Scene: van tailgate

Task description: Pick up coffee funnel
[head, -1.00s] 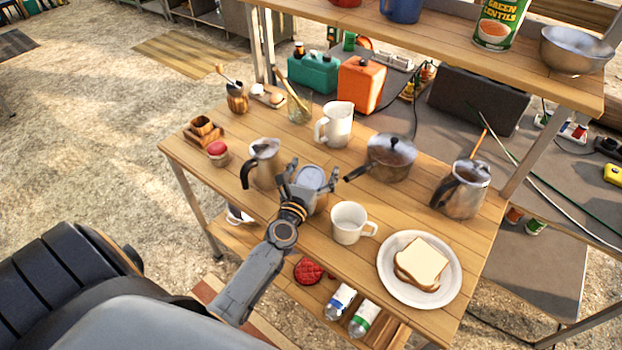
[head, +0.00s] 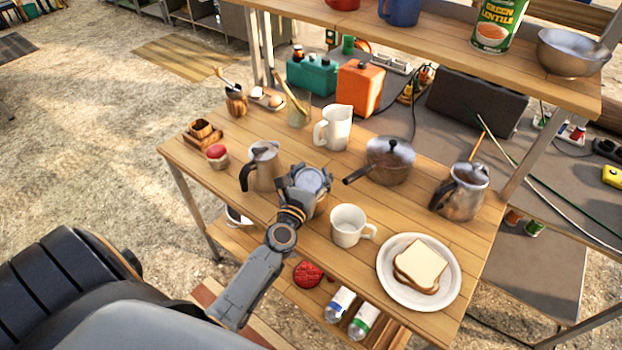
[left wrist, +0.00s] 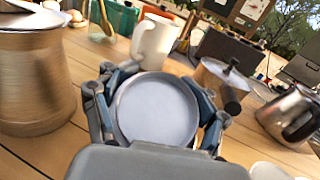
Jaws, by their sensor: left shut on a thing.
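The coffee funnel (head: 311,179) shows as a round, pale grey metal piece with a raised rim, near the middle of the wooden table. In the left wrist view the same round face (left wrist: 157,110) fills the space between the fingers. My left gripper (head: 306,176) is shut on it, with fingers against both sides of the rim; it also shows in the left wrist view (left wrist: 156,92). The underside of the funnel is mostly hidden by the gripper, so I cannot tell whether it rests on something. My right gripper is not in view.
A steel pot with a dark handle (head: 263,166) stands close on the left. A white mug (head: 347,226) stands close on the right. A white pitcher (head: 337,128) and a lidded saucepan (head: 389,162) stand behind. A plate (head: 389,288) with bread lies front right.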

